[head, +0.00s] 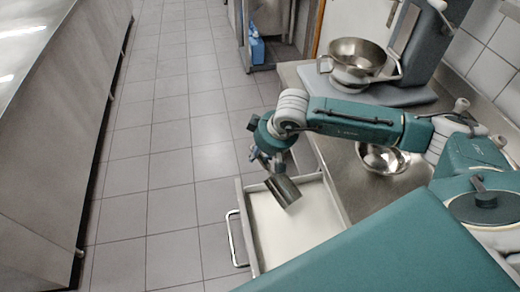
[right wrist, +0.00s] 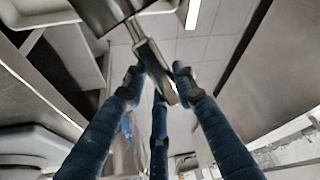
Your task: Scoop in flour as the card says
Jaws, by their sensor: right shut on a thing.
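My right gripper (head: 267,163) is shut on a metal scoop (head: 284,190) and holds it tilted over an open drawer of white flour. In the right wrist view the blue fingers close around the scoop's handle (right wrist: 150,62). The flour (head: 290,226) lies broad and flat in the drawer (head: 246,222). I cannot tell whether the scoop touches the flour or has any in it. A steel mixing bowl (head: 355,58) with handles sits on the grey mixer (head: 400,95). A second steel bowl (head: 383,158) stands on the counter, partly behind my right arm. No card shows. My left gripper is out of view.
The steel counter (head: 350,190) runs along the right, against a tiled wall. The open drawer juts out from it, with a bar handle (head: 234,240) at its front. A long steel unit (head: 60,110) stands at left. The tiled floor (head: 175,140) between them is clear.

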